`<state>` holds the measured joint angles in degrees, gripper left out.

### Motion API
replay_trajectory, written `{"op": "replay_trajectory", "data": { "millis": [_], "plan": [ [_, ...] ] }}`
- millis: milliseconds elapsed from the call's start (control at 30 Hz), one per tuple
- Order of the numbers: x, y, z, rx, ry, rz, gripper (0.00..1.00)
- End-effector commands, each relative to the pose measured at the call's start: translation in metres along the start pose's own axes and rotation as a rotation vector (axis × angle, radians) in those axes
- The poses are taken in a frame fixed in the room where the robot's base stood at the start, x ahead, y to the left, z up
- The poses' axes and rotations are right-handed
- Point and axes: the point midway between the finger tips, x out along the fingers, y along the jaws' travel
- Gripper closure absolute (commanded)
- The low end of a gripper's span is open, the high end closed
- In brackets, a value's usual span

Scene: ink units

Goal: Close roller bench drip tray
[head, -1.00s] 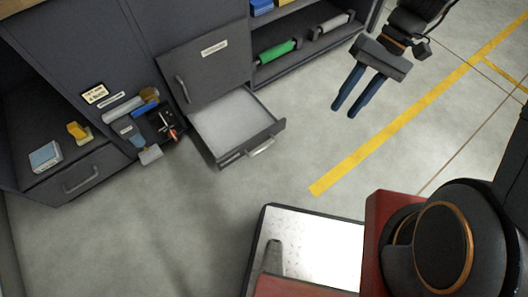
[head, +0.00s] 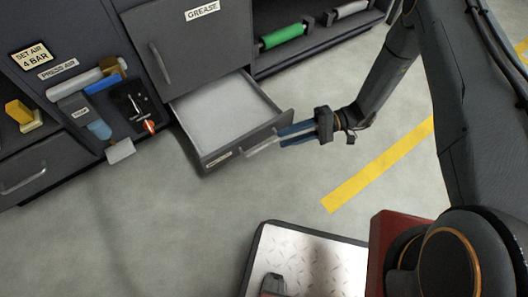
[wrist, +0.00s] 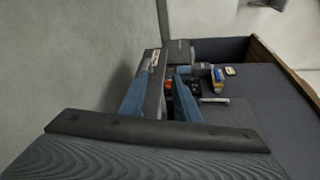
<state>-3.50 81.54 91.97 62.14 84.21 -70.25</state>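The drip tray (head: 222,113) is a grey drawer with a pale inside, pulled out under the grease cabinet door. Its front panel (head: 225,152) has a small label and a pale bar handle (head: 262,147). My gripper (head: 281,136) has blue fingers held apart, at the right end of the tray front beside the handle. In the wrist view the two fingers (wrist: 160,99) stand apart, with the labelled tray front (wrist: 154,75) showing between them. I cannot tell whether a finger touches the handle or panel.
A grease door (head: 190,45) is shut above the tray. An air-tool panel (head: 130,105) and a lower drawer (head: 25,175) are at the left. A shelf with a green roller (head: 283,36) is at the right.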

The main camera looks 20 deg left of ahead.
Motion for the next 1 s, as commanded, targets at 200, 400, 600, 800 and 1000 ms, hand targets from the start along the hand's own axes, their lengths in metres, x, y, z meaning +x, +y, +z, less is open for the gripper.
{"op": "replay_trajectory", "data": {
  "millis": [200,400,600,800,1000],
  "plan": [
    [0.011,0.038,-0.020,-0.041,0.033,-0.075,0.71],
    [0.025,0.041,-0.022,-0.048,0.037,-0.086,0.71],
    [0.056,0.039,-0.023,-0.047,0.034,-0.083,0.71],
    [0.081,0.036,-0.024,-0.048,0.036,-0.083,0.71],
    [0.090,0.034,-0.024,-0.047,0.038,-0.084,0.71]
  ]
}}
